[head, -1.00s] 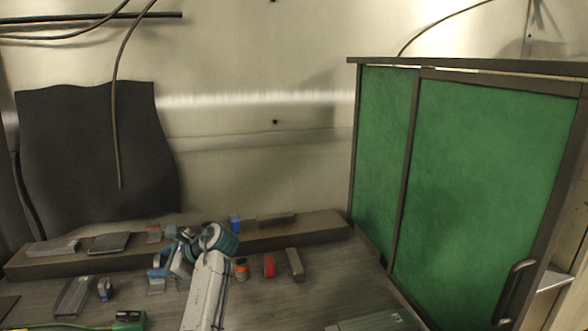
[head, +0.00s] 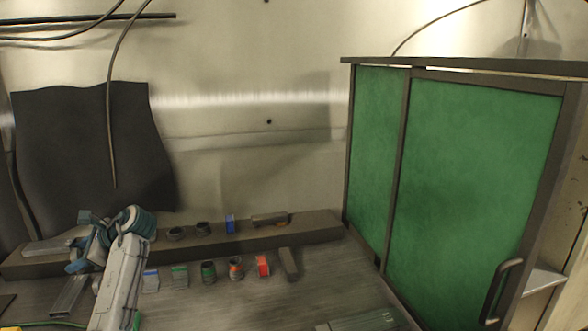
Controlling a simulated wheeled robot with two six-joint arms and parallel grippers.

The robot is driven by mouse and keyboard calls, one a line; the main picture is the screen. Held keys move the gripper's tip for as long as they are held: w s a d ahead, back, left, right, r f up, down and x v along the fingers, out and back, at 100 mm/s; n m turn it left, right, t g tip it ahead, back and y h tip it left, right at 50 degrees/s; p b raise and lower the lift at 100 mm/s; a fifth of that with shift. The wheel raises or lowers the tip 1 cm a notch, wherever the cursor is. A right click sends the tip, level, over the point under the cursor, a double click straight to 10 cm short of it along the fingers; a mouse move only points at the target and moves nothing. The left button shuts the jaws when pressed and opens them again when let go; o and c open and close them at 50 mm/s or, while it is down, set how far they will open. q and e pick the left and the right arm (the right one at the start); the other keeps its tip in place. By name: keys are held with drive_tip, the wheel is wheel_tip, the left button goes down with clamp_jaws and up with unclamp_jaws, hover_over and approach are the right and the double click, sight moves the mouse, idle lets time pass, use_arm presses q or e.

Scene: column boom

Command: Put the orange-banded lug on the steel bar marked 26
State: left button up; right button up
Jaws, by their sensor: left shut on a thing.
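My left gripper (head: 82,248) is at the left, over the front of the long step. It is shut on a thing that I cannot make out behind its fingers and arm. A dark round piece with an orange band (head: 236,268) stands on the bench in front of the step, well to the right of the gripper. Grey steel bars lie near the gripper: one bar (head: 42,247) on the step at the left, another bar (head: 66,297) on the bench below it. No number can be read on them. My right gripper is not in view.
Beside the orange-banded piece stand a red piece (head: 263,266), a green-banded round piece (head: 208,273) and smaller blocks. The step (head: 315,231) holds dark round pieces, a blue block (head: 230,224) and a bar (head: 268,219). A green-panelled cabinet (head: 470,190) closes off the right.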

use_arm(q)
drive_tip(key=s+a+r+n+g, duration=0.2)
drive_tip(key=s+a+r, duration=0.4)
drive_tip(key=a, duration=0.4)
drive_tip(key=s+a+r+n+g, duration=0.1)
drive_tip(key=s+a+r+g, duration=0.1)
drive_tip(key=s+a+r, duration=0.6)
drive_tip(key=w+d+f+m+t+h, duration=0.2)
drive_tip(key=w+d+f+m+t, duration=0.4)
drive_tip(key=d+f+m+t, duration=0.6)
drive_tip(key=s+d+f+m+t+h, duration=0.1)
drive_tip(key=d+f+m+h, duration=0.2)
drive_tip(key=d, duration=0.9)
drive_tip(key=s+d+f+m+t+h, duration=0.2)
drive_tip(key=d+f+m+h, duration=0.1)
drive_tip(key=d, duration=1)
drive_tip(key=s+d+f+m+t+h, duration=0.1)
drive_tip(key=d+f+m+h, duration=0.2)
drive_tip(key=d, duration=0.9)
drive_tip(key=shift+s+d+f+t+h, duration=0.2)
drive_tip(key=shift+f+h, duration=0.15)
drive_tip(key=shift+f, duration=0.15)
drive_tip(key=shift+s+d+f+t+h, duration=0.1)
drive_tip(key=shift+d+f+h, duration=0.1)
drive_tip(key=shift+f+h, duration=0.2)
